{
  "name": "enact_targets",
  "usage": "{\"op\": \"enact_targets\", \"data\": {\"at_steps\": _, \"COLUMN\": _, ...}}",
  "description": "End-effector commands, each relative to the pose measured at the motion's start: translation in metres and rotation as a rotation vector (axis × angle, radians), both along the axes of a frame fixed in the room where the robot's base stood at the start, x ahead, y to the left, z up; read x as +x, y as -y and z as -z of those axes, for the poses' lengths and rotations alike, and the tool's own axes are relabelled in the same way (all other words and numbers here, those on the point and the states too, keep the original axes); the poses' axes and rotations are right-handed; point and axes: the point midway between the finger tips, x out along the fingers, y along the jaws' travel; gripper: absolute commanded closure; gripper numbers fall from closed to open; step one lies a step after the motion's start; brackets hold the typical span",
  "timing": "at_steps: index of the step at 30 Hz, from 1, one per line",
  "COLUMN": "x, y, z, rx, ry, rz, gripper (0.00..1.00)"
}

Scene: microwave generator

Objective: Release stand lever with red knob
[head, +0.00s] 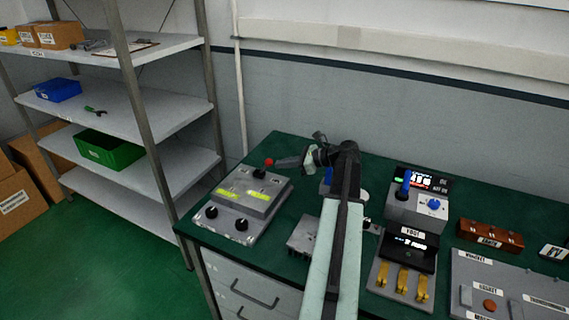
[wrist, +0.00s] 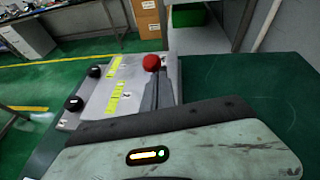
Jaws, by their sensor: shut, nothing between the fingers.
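The red knob (head: 269,161) is at the back of a grey control box (head: 246,199) on the left end of the green table. In the wrist view the red knob (wrist: 152,62) appears just beyond the tip of my gripper (wrist: 162,78). My gripper (head: 280,162) points left in the head view, with its tip right beside the knob. Its fingers are shut and empty. I cannot tell whether the tip touches the knob. The lever's stem is mostly hidden.
The box carries yellow-green labels and black knobs (head: 211,211). To the right stand a device with a blue lever (head: 406,183), a unit with brass switches (head: 402,284) and a brown block (head: 490,236). Metal shelves (head: 130,100) stand left of the table.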

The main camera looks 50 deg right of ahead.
Motion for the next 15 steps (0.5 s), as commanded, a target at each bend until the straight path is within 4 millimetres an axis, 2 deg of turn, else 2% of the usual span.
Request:
{"op": "enact_targets", "data": {"at_steps": 8, "x": 0.006, "y": -0.009, "z": -0.017, "rx": -0.023, "ry": -0.079, "rz": -0.002, "gripper": 1.00}}
{"op": "enact_targets", "data": {"at_steps": 15, "x": 0.021, "y": -0.013, "z": -0.037, "rx": -0.075, "ry": -0.257, "rz": -0.005, "gripper": 1.00}}
